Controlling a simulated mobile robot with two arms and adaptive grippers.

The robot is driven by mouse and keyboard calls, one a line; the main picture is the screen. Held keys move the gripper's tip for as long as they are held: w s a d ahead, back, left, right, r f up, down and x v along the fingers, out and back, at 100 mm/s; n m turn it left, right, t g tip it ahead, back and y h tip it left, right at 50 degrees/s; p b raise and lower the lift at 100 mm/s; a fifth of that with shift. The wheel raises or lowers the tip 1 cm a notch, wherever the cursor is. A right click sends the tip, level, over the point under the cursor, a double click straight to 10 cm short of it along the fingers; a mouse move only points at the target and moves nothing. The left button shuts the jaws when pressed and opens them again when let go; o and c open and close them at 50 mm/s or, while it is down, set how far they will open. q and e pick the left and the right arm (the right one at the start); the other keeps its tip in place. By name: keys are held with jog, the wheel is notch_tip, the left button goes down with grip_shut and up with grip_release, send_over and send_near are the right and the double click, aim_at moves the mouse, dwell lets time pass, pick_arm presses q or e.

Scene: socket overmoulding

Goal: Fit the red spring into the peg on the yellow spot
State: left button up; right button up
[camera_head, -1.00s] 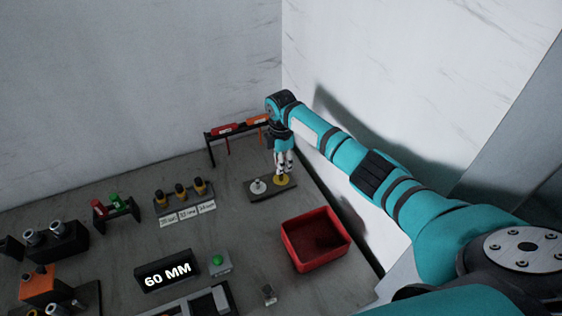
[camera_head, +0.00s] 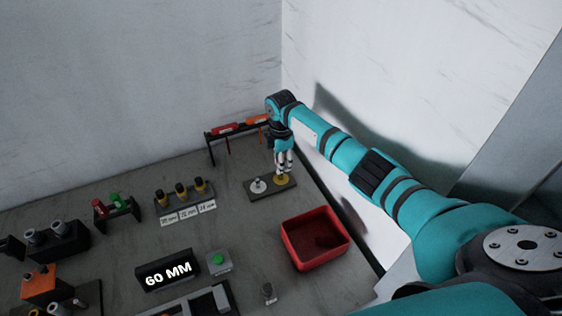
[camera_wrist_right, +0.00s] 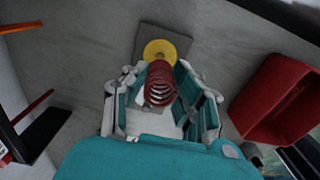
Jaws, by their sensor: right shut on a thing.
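The red spring (camera_wrist_right: 159,84) is between the fingers of my right gripper (camera_wrist_right: 160,92) in the right wrist view. The gripper is shut on it. The yellow spot (camera_wrist_right: 166,47) lies just beyond the spring's far end on a dark plate. In the head view my right gripper (camera_head: 283,168) points down over the yellow spot (camera_head: 281,181). The spring is hard to make out there. My left gripper is not in view.
The dark plate (camera_head: 262,195) also carries a pale disc with a peg (camera_head: 258,186) left of the yellow spot. A red bin (camera_head: 315,240) stands in front. A rack with red and orange tools (camera_head: 225,130) is behind. A wall is close on the right.

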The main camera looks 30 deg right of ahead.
jog(key=shift+p, duration=0.35)
dwell(0.5)
jog(key=shift+f+b, duration=1.95)
jog(key=shift+f, duration=0.65)
jog(key=o, duration=1)
jog(key=shift+r, duration=0.1)
jog(key=shift+o, duration=0.2)
notch_tip(320, 180, up, 12)
